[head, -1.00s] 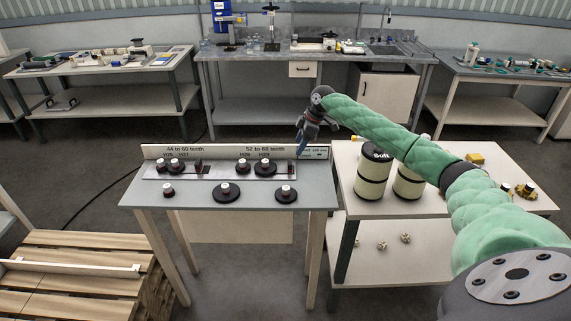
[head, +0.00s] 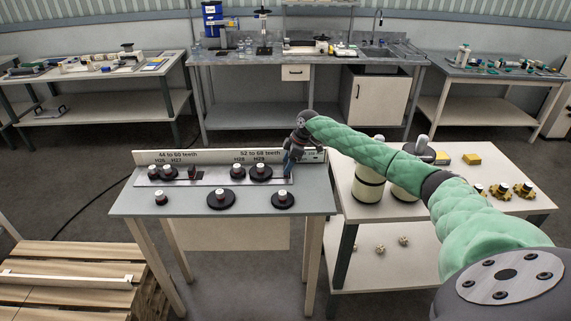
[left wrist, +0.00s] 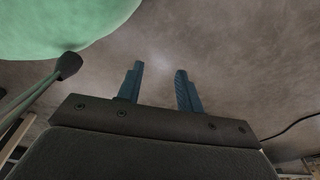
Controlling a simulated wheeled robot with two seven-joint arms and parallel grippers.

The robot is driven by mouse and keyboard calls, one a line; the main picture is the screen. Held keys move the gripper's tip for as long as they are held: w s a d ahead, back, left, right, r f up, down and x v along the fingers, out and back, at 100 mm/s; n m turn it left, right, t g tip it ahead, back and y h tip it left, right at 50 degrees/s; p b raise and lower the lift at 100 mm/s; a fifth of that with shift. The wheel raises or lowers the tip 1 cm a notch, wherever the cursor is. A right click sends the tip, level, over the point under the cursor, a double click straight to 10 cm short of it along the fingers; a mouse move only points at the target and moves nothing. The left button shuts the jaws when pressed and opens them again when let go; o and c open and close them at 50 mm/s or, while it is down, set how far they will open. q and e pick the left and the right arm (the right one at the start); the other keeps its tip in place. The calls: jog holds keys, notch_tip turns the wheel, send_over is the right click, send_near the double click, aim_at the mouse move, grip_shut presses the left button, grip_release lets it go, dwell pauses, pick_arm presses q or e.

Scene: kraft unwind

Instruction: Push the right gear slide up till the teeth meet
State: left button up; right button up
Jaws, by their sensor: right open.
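The right gear pair stands on the plate below the "52 to 68 teeth" label: a smaller gear at H28 (head: 239,171) and a larger dark gear at H29 (head: 260,174). Whether their teeth touch is too small to tell. My right gripper (head: 288,168) is open, its blue fingers pointing down at the right end of the metal plate (head: 215,180), right of the H29 gear. It hides what lies directly behind it, so I cannot make out the right slide's handle. My left gripper (left wrist: 160,88) shows in the left wrist view, open and empty above the floor.
Loose gears lie along the front of the bench (head: 180,211): left (head: 161,198), middle (head: 221,199), right (head: 282,200). Cream canisters (head: 369,183) stand on the table at right.

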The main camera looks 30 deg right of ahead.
aim_at(277, 174)
pick_arm(q)
jog(key=shift+s+a+f, duration=0.1)
jog(key=shift+s+f, duration=0.05)
jog(key=shift+s, duration=0.45)
jog(key=shift+s+a+f, duration=0.1)
jog(key=shift+s+f, duration=0.05)
jog(key=shift+s, duration=0.4)
pick_arm(e)
jog(key=shift+x, duration=1)
jog(key=c, duration=0.8)
jog(key=shift+w+a, duration=0.15)
jog(key=shift+a, duration=0.25)
jog(key=shift+w+a, duration=0.2)
jog(key=shift+a, duration=0.15)
jog(key=shift+w+a+r, duration=0.1)
jog(key=o, duration=0.8)
pick_arm(q)
jog(key=shift+w+r, duration=0.2)
jog(key=shift+w, duration=0.35)
jog(key=shift+f, duration=0.1)
